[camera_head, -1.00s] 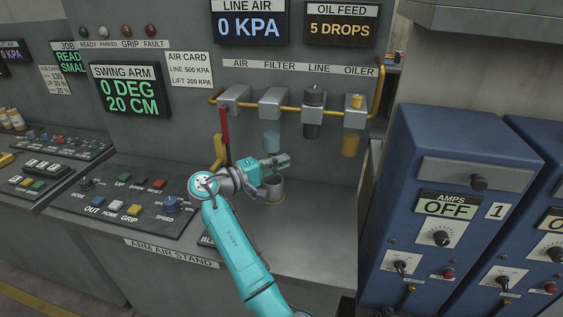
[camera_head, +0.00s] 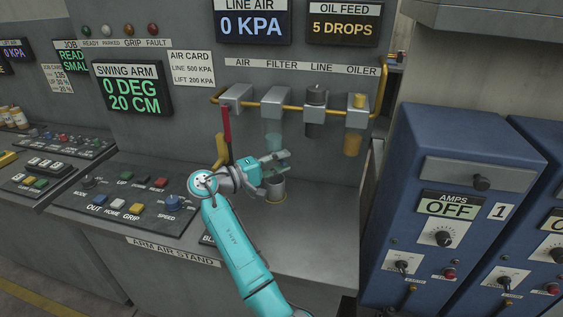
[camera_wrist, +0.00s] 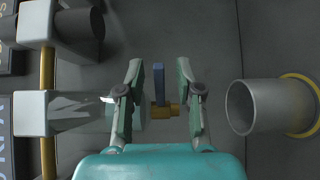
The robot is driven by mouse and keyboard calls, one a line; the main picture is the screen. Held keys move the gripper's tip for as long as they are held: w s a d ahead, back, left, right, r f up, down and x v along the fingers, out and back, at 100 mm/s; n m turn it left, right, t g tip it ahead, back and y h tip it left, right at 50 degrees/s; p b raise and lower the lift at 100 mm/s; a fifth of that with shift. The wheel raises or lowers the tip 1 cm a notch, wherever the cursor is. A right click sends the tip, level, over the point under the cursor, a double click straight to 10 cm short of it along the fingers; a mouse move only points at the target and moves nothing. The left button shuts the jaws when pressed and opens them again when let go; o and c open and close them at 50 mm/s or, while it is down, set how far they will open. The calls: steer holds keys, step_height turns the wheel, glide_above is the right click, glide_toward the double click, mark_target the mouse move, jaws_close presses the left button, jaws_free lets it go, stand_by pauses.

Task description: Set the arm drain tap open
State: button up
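The drain tap is a small brass fitting (camera_wrist: 165,111) with a blue-grey lever (camera_wrist: 159,82), at the lower end of the clear filter bowl (camera_wrist: 85,112). The lever stands crosswise to the bowl's axis. In the head view I see the filter bowl (camera_head: 273,141), but my gripper hides the tap. My gripper (camera_head: 284,162) is open below the bowl. In the wrist view its two fingers (camera_wrist: 158,68) stand either side of the lever, with a visible gap on both sides. One finger overlaps the bowl's end in the picture.
A grey cup (camera_head: 276,190) on a yellow ring stands on the bench below; it also shows in the wrist view (camera_wrist: 268,106). A red lever (camera_head: 226,126) is left of the filter. The dark line bowl (camera_head: 315,130) and amber oiler bowl (camera_head: 352,145) hang to the right.

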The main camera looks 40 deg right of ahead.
steer(key=w+a, duration=0.1)
steer(key=a, duration=1)
steer(key=shift+w+a, duration=0.25)
steer(key=shift+a, duration=0.05)
